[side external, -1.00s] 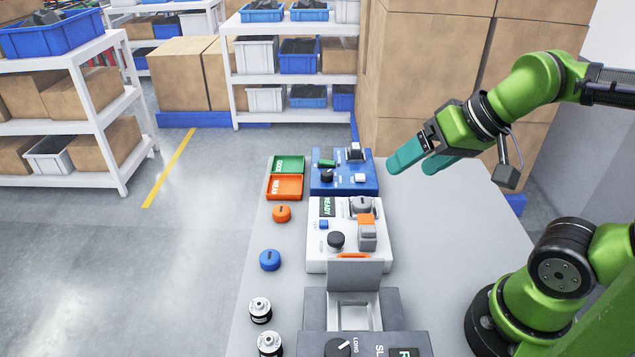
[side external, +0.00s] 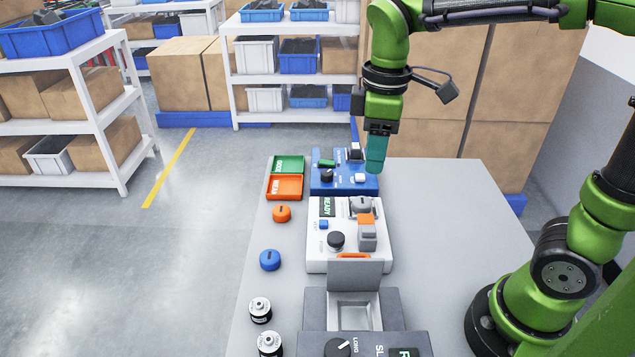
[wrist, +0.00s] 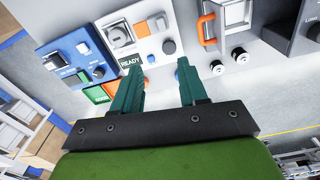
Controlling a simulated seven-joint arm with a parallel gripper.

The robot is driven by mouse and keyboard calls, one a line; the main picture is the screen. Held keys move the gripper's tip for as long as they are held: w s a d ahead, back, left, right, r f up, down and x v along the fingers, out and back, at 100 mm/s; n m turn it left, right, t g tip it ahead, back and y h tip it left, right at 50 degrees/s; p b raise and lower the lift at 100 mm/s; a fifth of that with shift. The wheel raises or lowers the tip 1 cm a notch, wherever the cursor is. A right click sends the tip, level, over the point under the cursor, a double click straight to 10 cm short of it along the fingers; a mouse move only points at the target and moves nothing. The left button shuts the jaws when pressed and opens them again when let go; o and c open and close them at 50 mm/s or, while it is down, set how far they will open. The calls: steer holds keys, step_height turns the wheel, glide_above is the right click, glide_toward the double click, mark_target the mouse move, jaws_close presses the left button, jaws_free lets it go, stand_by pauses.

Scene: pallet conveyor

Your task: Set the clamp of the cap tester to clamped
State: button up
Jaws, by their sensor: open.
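No label names the cap tester in these views. A white device (side external: 315,257) has a READY display, a black knob (side external: 336,240), a round grey part (side external: 361,205) and a grey block with an orange top (side external: 366,232). Behind it is a blue device (side external: 322,186) with a black knob (side external: 327,175) and an upright grey-white part (side external: 354,150) at its back. The lever settings are too small to tell. My gripper (side external: 376,168) points down by the blue device's right side, its fingers overlapping that edge in the side view. In the wrist view its fingers (wrist: 160,72) are apart and empty.
Green (side external: 289,164) and orange (side external: 285,187) trays lie left of the blue device. An orange cap (side external: 282,214), a blue cap (side external: 270,260) and two black-and-white cylinders (side external: 260,310) stand along the left edge. A grey device (side external: 315,315) is in front. The table's right side (side external: 460,240) is clear.

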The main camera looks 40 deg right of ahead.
mark_target(369, 229)
steer(key=shift+n, duration=0.8)
steer(key=f, duration=1.6)
steer(key=shift+s+f, duration=0.1)
steer(key=shift+s, duration=0.25)
jaws_close()
